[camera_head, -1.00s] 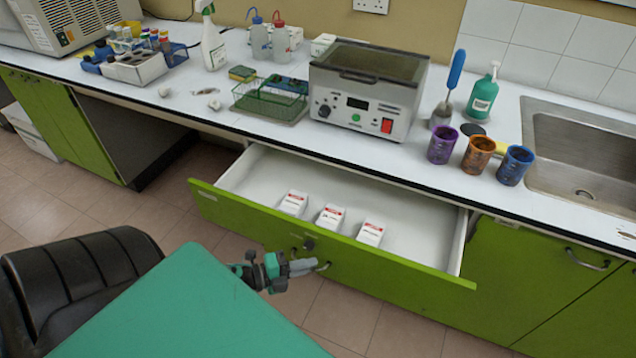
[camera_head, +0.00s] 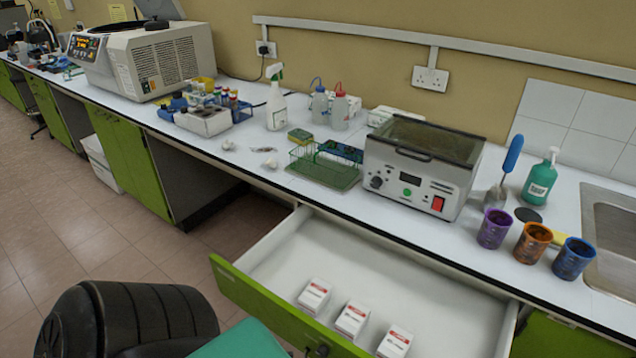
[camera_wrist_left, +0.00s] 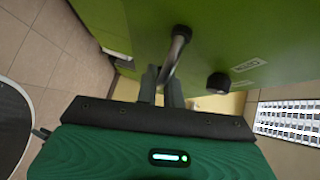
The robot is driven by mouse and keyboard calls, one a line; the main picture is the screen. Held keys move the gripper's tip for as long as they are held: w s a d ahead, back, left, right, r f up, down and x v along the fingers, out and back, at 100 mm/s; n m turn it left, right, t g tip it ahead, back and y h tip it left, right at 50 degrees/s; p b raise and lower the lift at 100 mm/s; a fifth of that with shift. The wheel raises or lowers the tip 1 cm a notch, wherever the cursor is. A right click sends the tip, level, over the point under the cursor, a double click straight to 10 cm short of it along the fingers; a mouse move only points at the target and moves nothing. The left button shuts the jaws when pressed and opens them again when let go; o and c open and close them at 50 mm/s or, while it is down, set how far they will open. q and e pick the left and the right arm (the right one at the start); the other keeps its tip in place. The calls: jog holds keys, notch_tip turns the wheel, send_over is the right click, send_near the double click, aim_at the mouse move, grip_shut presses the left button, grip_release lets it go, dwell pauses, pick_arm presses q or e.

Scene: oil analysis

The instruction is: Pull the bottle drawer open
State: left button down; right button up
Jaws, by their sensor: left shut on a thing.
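The green-fronted drawer (camera_head: 275,305) under the bench stands well open, showing its white inside (camera_head: 340,260). Three small white boxes with red bands (camera_head: 314,296) sit near its front. In the left wrist view, the green drawer front (camera_wrist_left: 230,35) fills the top, with a curved metal handle (camera_wrist_left: 178,50) and a dark round knob (camera_wrist_left: 218,82). My left gripper (camera_wrist_left: 163,85) is shut on the handle. My right gripper is in neither view.
On the bench above the drawer stand a heated bath (camera_head: 420,165), a green wire rack (camera_head: 325,165), and purple (camera_head: 494,228), orange (camera_head: 532,242) and blue (camera_head: 573,258) cups. A sink (camera_head: 610,225) is at the right. Open floor (camera_head: 60,220) lies to the left.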

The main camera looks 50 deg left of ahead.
pick_arm(q)
jog(key=c, duration=1.6)
grip_release()
jog(key=shift+o, duration=0.4)
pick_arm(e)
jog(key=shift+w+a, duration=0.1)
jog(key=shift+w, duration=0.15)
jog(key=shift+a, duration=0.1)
